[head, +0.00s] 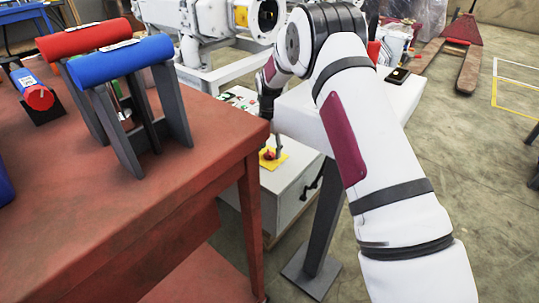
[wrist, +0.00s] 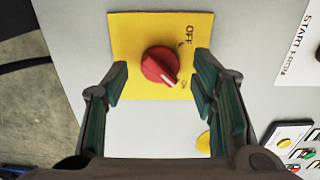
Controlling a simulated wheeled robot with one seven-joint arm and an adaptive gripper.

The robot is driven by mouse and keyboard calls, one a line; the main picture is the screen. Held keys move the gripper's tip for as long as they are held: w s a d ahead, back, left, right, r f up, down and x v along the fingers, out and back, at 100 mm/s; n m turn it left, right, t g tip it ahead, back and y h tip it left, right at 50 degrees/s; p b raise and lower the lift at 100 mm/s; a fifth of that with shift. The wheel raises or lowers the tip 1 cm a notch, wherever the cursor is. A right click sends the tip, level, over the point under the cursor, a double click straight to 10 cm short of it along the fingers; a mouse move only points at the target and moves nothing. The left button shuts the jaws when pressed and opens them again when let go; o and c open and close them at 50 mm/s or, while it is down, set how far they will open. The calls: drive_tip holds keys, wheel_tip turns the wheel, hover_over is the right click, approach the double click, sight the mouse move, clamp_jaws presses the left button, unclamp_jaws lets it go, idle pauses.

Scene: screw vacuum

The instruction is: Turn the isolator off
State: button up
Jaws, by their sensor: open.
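The isolator is a red rotary knob (wrist: 158,66) on a yellow plate (wrist: 130,30) marked OFF and ON, seen in the wrist view. The knob's white mark is at its lower right end, beside the ON label; OFF is printed higher on the right. My gripper (wrist: 161,74) is open, with one dark green-padded finger on each side of the knob and visible gaps between. In the head view the red knob (head: 268,154) and its yellow plate sit on the pale cabinet (head: 288,198).
A red-brown table (head: 120,215) stands left of the cabinet, bearing red (head: 84,38) and blue (head: 120,60) rollers on grey stands. A control panel (wrist: 296,148) with coloured buttons is at lower right in the wrist view. Floor at the right is mostly open, with a pallet jack (head: 468,65) behind.

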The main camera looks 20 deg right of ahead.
drive_tip(key=shift+f, duration=0.55)
drive_tip(key=c, duration=1.1)
drive_tip(key=shift+c, duration=0.2)
